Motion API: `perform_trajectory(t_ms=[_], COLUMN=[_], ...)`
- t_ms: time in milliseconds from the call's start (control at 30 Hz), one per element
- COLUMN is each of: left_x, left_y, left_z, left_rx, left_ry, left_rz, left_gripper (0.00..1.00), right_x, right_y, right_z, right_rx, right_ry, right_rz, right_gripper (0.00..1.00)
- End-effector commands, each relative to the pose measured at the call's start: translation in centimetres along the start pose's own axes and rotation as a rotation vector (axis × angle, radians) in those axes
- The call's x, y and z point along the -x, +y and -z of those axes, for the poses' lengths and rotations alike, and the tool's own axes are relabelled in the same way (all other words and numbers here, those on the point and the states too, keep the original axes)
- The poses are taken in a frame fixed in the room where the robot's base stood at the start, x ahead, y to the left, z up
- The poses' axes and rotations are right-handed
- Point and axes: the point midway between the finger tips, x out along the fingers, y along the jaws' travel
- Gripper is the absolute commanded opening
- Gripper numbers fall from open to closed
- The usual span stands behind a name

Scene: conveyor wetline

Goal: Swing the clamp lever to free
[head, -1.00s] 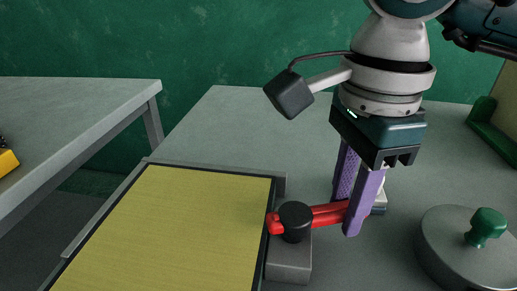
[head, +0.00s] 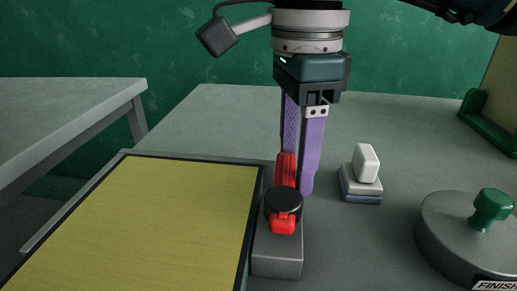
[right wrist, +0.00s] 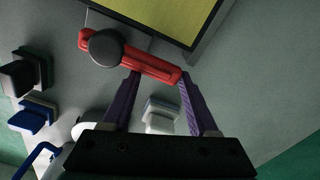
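The red clamp lever (head: 286,168) turns on a black round knob (head: 283,201) atop a grey block (head: 277,251), beside the yellow panel's right edge. Its long arm points away from me, roughly along that edge. Its short red end shows at the front. My right gripper (head: 298,178) points down at the long arm, with its purple fingers apart. In the right wrist view the lever (right wrist: 150,65) spans the gap at the fingertips (right wrist: 159,77), its end at the right finger. Contact is hard to tell. My left gripper is not in view.
The yellow panel (head: 140,220) in a dark frame lies left of the block. A white and blue stacked piece (head: 362,185) stands right of the gripper. A round grey lid with a green knob (head: 491,205) and a "FINISH" label is at right. Another table (head: 70,115) stands left.

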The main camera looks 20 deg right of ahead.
Motion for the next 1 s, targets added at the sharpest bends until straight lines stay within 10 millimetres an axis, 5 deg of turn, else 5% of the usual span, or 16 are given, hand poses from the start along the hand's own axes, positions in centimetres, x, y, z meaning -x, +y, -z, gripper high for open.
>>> perform_trajectory(t_ms=[367,1000], left_x=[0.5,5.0], left_y=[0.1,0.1], left_z=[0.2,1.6], left_rx=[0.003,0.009], left_ry=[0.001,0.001], left_rz=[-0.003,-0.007], left_gripper=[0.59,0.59], right_x=[0.8,7.2], right_y=[0.2,0.2], right_z=[-0.9,-0.6], right_rx=[0.017,0.012], right_ry=[-0.024,-0.014], right_rz=[-0.001,-0.001], right_gripper=[0.59,0.59])
